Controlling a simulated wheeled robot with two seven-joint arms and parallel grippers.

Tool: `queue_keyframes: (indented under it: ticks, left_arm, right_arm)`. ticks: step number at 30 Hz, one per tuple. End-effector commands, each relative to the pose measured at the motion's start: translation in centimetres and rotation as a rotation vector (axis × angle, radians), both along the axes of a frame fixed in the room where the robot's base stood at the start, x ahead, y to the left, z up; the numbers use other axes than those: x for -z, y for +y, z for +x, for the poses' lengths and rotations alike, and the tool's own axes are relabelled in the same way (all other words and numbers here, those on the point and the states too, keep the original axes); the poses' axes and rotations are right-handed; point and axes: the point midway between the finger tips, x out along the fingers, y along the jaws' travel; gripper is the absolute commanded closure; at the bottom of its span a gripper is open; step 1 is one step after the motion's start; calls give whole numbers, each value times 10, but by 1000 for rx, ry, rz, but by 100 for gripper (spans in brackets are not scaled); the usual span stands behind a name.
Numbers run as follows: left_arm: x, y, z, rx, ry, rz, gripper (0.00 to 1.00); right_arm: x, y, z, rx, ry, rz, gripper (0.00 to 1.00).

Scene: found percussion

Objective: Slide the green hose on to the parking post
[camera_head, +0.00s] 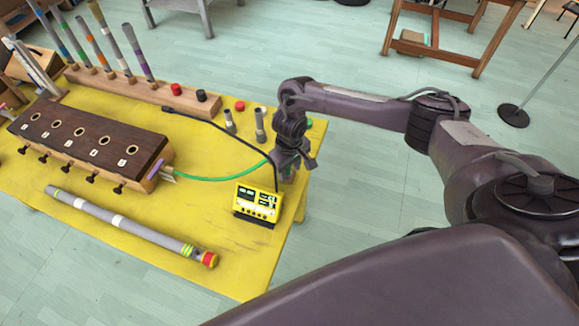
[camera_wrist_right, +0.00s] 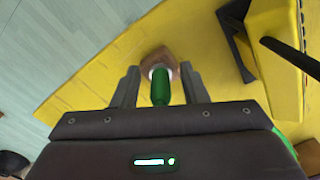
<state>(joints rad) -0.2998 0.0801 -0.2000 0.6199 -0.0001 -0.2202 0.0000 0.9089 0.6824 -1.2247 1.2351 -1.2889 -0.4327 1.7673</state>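The green hose (camera_head: 215,178) runs from the end of the dark wooden box (camera_head: 90,135) across the yellow table to my right gripper (camera_head: 293,166), at the table's right side. In the right wrist view, a green hose end (camera_wrist_right: 160,88) lies between the two fingers of my right gripper (camera_wrist_right: 160,72). A gap shows on each side of it, so the fingers look open around it. Beyond its tip are a pale ring and a brown piece (camera_wrist_right: 163,62), perhaps the parking post. I cannot tell whether the hose is on it. My left gripper is not in view.
A yellow device (camera_head: 257,203) with a black cable stands just in front of my right gripper. A grey tube (camera_head: 130,222) lies at the table's front. Two small grey cylinders (camera_head: 260,125) and a wooden rack (camera_head: 140,92) stand behind. The table's right edge is close.

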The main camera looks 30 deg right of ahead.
Motion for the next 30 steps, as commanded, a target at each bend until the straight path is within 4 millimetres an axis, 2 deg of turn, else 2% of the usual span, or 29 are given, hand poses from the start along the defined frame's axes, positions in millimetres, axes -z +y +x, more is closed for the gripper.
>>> queue_keyframes:
  ticks: [8, 11, 20, 21, 24, 30]
  left_arm:
    - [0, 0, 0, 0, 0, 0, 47]
    - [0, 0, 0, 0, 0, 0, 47]
    - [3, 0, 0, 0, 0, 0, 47]
    - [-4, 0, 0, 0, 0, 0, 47]
    - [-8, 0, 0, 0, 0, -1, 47]
    - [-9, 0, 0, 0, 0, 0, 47]
  right_arm:
    - [-1, 0, 0, 0, -1, 0, 57]
    - [-7, 0, 1, -1, -3, 2, 57]
    - [-55, 0, 1, -1, -4, 0, 57]
    - [-65, 0, 1, -3, -4, 0, 57]
    - [-74, 0, 1, -1, -2, -1, 57]
    - [-79, 0, 0, 0, 0, 0, 57]
